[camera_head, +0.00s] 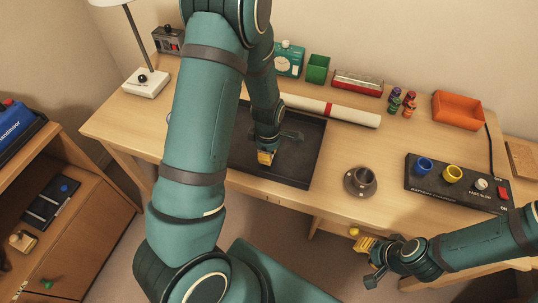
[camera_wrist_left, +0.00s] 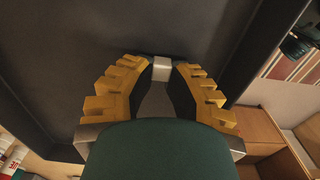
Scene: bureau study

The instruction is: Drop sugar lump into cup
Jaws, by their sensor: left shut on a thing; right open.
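My left gripper (camera_head: 267,156) is over the dark tray (camera_head: 300,181) on the desk. In the left wrist view its yellow fingers (camera_wrist_left: 161,72) are shut on a small white sugar lump (camera_wrist_left: 162,66), held at the fingertips with the tray's dark floor behind it. The lump cannot be made out in the head view. A dark grey cup (camera_head: 366,176) stands upright on a round base or saucer, right of the tray near the desk's front edge. My right gripper (camera_head: 364,258) is open and empty, in front of the desk edge, below the cup in the picture.
A black panel (camera_head: 430,184) with blue and yellow round pieces lies right of the cup. A white roll (camera_head: 352,115) with a red band lies behind the tray. An orange bin (camera_head: 458,111) and a green box (camera_head: 318,69) stand farther back. Bare desk surrounds the cup.

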